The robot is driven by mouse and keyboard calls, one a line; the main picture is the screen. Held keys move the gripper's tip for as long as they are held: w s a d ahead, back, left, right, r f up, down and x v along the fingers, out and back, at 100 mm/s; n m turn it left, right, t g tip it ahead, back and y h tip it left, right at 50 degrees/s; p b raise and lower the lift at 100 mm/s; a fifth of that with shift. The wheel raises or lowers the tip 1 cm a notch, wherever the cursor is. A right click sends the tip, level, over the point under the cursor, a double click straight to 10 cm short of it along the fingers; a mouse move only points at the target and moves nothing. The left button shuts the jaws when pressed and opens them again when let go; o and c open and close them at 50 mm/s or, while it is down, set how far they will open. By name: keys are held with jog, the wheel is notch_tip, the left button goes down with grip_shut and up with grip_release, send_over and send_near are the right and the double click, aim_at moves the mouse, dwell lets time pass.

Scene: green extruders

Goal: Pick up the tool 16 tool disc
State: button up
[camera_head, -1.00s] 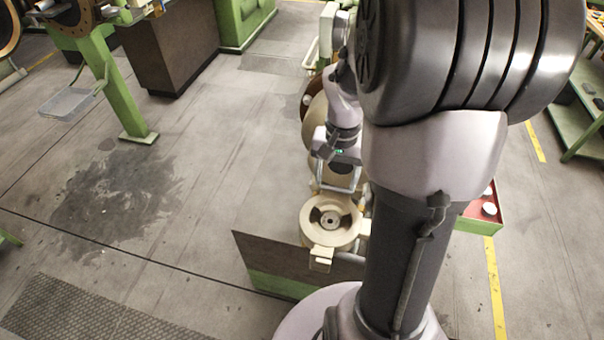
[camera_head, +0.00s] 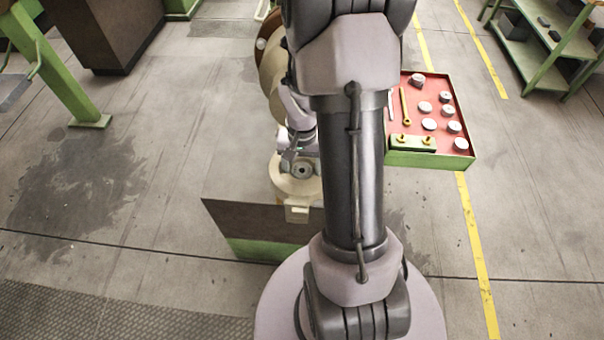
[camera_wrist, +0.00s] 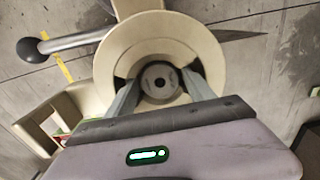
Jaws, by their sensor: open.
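My gripper (camera_wrist: 161,76) is open, with one finger on each side of this disc. I cannot tell whether the fingers touch it. In the head view the disc (camera_head: 303,170) shows just below my gripper (camera_head: 299,160), partly covered by it.
A red tray with green sides (camera_head: 418,158) at the right holds several pale discs (camera_head: 429,124) and yellow-handled tools. A lever with a dark ball knob (camera_wrist: 29,49) sticks out beside the housing. A brown and green cabinet (camera_head: 245,222) stands in front. Open floor lies to the left.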

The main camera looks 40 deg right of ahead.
grip_shut()
